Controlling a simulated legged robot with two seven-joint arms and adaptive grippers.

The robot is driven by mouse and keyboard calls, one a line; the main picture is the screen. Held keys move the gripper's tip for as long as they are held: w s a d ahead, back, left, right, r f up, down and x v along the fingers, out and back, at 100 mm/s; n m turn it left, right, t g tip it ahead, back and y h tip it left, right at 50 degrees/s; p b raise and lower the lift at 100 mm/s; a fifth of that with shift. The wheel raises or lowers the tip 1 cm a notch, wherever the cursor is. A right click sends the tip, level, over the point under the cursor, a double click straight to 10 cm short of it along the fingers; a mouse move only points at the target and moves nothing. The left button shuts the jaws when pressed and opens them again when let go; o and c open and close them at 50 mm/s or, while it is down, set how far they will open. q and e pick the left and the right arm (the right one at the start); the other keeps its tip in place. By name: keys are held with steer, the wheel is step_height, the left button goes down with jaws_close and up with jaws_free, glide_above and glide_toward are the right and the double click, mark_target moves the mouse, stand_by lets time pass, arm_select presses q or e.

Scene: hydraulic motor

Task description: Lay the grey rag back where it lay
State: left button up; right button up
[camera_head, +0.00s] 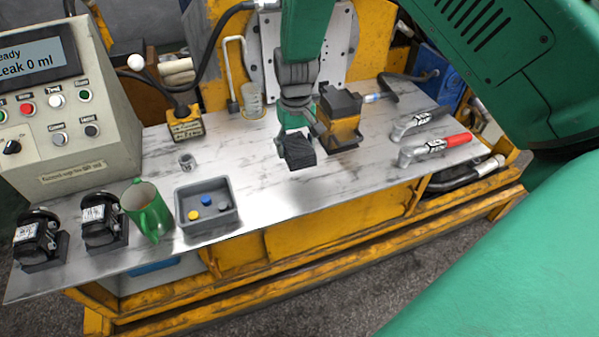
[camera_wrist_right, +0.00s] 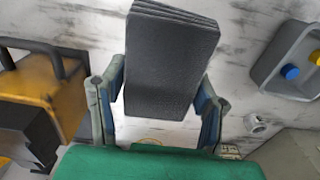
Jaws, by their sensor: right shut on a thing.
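The grey rag (camera_head: 299,152) is a dark, folded block with layered edges. It hangs in my right gripper (camera_head: 296,134) over the metal bench top, to the left of a yellow and black block. In the right wrist view the rag (camera_wrist_right: 170,60) sits between the two fingers of my right gripper (camera_wrist_right: 158,105), which are shut on it. Bench surface shows around the rag in that view; I cannot tell the exact gap beneath it. My left gripper is not in view.
The yellow and black block (camera_head: 342,122) stands close right of the rag. The bench (camera_head: 262,190) is clear in front.

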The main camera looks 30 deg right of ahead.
mark_target(293, 143)
steer(key=f, duration=0.4)
steer(key=shift+a+f+b, duration=0.25)
steer(key=shift+f+b, duration=0.05)
steer(key=shift+f, duration=0.05)
steer(key=shift+a+f, duration=0.35)
steer(key=shift+f, duration=0.1)
step_height(293, 143, down, 2)
steer(key=shift+f, duration=0.2)
steer(key=shift+d+f, duration=0.15)
steer(key=shift+f, duration=0.2)
steer(key=shift+d, duration=0.25)
steer(key=o, duration=1.2)
steer(key=shift+a, duration=0.2)
steer(key=shift+a+r, duration=0.1)
steer(key=shift+r, duration=0.25)
steer(key=r, duration=0.7)
steer(key=r+p, duration=0.1)
steer(key=r, duration=0.2)
steer(key=shift+d+r, duration=0.2)
steer(key=shift+d, duration=0.05)
steer(key=shift+a+r, duration=0.15)
steer(key=shift+r, duration=0.4)
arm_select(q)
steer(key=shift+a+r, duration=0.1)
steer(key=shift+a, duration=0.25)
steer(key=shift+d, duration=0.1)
arm_select(e)
steer(key=shift+f, duration=0.1)
